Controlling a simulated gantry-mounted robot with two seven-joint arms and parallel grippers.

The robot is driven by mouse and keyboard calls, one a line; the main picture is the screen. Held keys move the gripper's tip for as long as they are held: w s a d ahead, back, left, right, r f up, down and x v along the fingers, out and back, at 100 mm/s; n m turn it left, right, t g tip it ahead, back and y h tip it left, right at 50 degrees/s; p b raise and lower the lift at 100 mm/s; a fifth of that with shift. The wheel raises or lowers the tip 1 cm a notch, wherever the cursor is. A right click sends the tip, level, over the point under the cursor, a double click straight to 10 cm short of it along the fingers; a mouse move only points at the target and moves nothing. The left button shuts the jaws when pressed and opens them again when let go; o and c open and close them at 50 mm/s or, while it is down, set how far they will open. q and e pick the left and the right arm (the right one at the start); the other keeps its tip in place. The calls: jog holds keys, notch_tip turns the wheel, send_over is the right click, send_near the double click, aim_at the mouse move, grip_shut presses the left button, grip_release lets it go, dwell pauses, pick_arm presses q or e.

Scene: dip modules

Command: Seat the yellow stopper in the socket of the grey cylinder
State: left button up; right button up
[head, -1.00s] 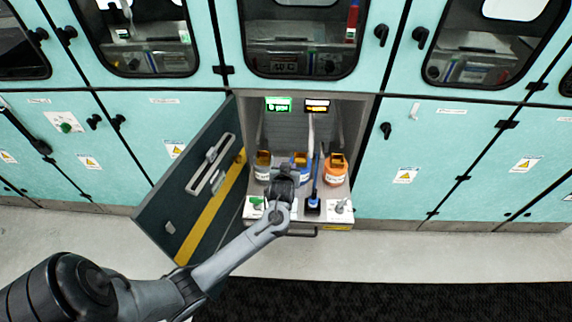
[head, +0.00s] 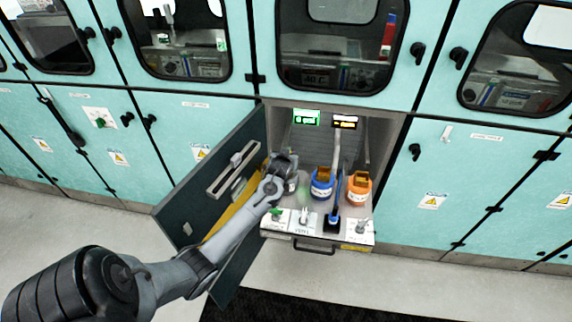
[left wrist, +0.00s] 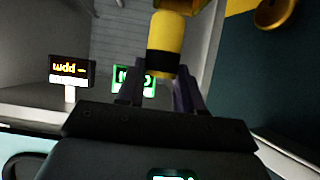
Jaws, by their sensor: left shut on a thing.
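My left gripper (head: 283,163) is in the open cabinet bay, at its left side by the open door. In the left wrist view the gripper (left wrist: 158,82) is shut on a yellow piece with a black band, which I take as the yellow stopper (left wrist: 172,28). The stopper is hidden in the head view. A container with a pale label, probably the grey cylinder (head: 292,186), stands below the gripper and is mostly hidden by it. Its socket cannot be made out. My right gripper is not in view.
A blue container (head: 321,188) and an orange container (head: 358,190) stand to the right in the bay. A shelf front with valves (head: 304,219) lies before them. The dark open door (head: 190,205) borders the left. Two small displays (head: 306,118) hang at the back.

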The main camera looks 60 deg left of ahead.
pick_arm(q)
jog(key=shift+s+a+f, duration=0.15)
jog(key=shift+a+f, duration=0.15)
jog(key=shift+a, duration=0.2)
jog(key=shift+d+f+b, duration=0.1)
jog(key=shift+f+b, duration=0.35)
jog(key=shift+f, duration=1.6)
jog(key=shift+f, duration=0.15)
jog(key=o, duration=1)
